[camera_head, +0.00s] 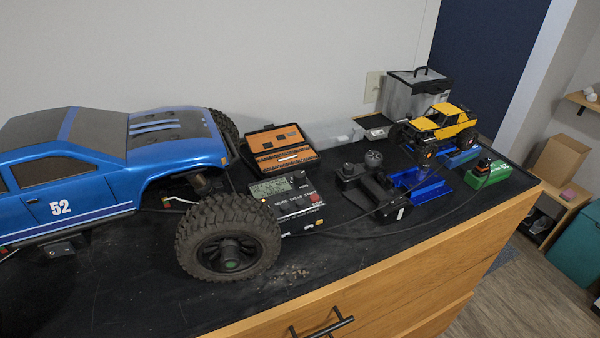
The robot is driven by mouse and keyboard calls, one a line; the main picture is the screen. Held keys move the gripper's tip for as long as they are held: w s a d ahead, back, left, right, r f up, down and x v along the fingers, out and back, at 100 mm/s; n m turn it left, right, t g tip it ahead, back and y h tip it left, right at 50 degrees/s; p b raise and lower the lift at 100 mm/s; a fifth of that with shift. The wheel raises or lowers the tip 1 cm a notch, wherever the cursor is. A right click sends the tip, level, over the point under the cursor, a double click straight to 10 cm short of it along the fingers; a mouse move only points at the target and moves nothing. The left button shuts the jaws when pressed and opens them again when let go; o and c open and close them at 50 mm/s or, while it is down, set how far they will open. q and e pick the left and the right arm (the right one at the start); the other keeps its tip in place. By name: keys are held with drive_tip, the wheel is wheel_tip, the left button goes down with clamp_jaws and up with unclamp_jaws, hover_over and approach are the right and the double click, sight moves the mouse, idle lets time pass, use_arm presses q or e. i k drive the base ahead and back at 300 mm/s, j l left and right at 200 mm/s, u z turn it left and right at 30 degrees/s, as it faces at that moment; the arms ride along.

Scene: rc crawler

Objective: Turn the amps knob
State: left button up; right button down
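A black charger (297,207) with a small grey display (270,187) lies on the dark dresser top, behind and right of the big front wheel (228,238) of the blue truck. White lettering and a small red button (315,197) show on its face. I cannot make out the amps knob; the wheel covers the left part of the charger. Neither of my grippers is in view.
The blue truck (95,182) fills the left. An orange-and-black box (281,150) stands behind the charger. A black transmitter (371,190), blue tray (420,186), green box (487,174) and yellow crawler (440,122) stand right. Cables cross the dresser top (330,262).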

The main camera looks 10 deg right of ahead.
sight(299, 175)
drive_tip(key=i+l+z, duration=0.1)
drive_tip(key=z, duration=0.4)
drive_tip(key=i+l+z, duration=0.1)
drive_tip(key=z, duration=0.4)
drive_tip(key=i+l+z, duration=0.15)
drive_tip(key=z, duration=0.35)
